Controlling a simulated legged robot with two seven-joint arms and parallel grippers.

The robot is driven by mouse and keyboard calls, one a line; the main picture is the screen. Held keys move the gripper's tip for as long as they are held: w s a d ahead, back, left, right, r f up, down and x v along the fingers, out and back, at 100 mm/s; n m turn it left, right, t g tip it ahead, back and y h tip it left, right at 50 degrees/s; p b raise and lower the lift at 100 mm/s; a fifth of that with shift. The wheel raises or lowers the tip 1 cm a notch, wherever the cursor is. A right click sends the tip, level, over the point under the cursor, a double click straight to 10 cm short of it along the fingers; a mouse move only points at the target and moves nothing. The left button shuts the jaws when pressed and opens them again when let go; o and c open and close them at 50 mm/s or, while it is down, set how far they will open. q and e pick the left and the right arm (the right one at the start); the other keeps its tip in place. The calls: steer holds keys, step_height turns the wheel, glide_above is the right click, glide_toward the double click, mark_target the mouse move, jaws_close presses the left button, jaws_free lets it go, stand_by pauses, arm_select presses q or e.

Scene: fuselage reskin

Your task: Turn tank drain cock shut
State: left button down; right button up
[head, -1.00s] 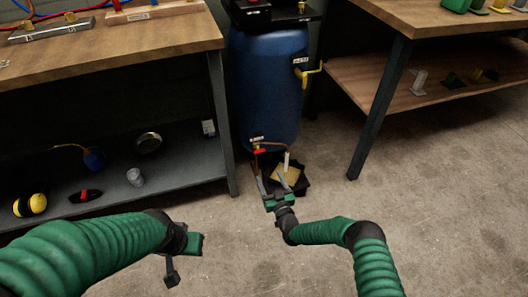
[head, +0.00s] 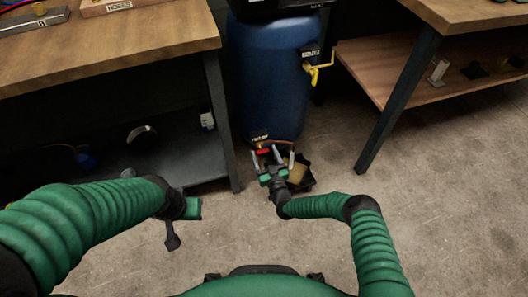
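The blue tank (head: 270,80) stands between two benches. The drain cock with a red handle (head: 264,151) is low on its front, with a copper pipe (head: 285,141) running right to a pale tube end (head: 291,160). My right gripper (head: 267,153) is open at the cock, its two grey fingers on either side of the red handle. I cannot tell whether they touch it. My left gripper (head: 185,222) hangs in front of the left bench, away from the tank; its fingers are not clear.
A black tray with a tan sponge-like block (head: 298,173) sits on the floor under the pipe. A yellow-handled valve (head: 318,71) juts from the tank's right side. The left bench leg (head: 222,125) and right bench leg (head: 400,100) flank it. The floor at right is clear.

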steer(key=shift+a, duration=0.15)
steer(key=c, duration=1.3)
steer(key=shift+m, duration=0.3)
steer(key=shift+d+f+m+b, duration=0.15)
steer(key=shift+m+b, duration=1.05)
steer(key=shift+m, duration=1.7)
steer(key=shift+d+f+m+b, duration=0.1)
steer(key=shift+m+b, duration=1.15)
steer(key=shift+m, duration=1.65)
steer(key=shift+d+f+m+b, duration=0.15)
steer(key=shift+m+b, duration=1.05)
steer(key=shift+m, duration=1.7)
steer(key=shift+r, duration=0.1)
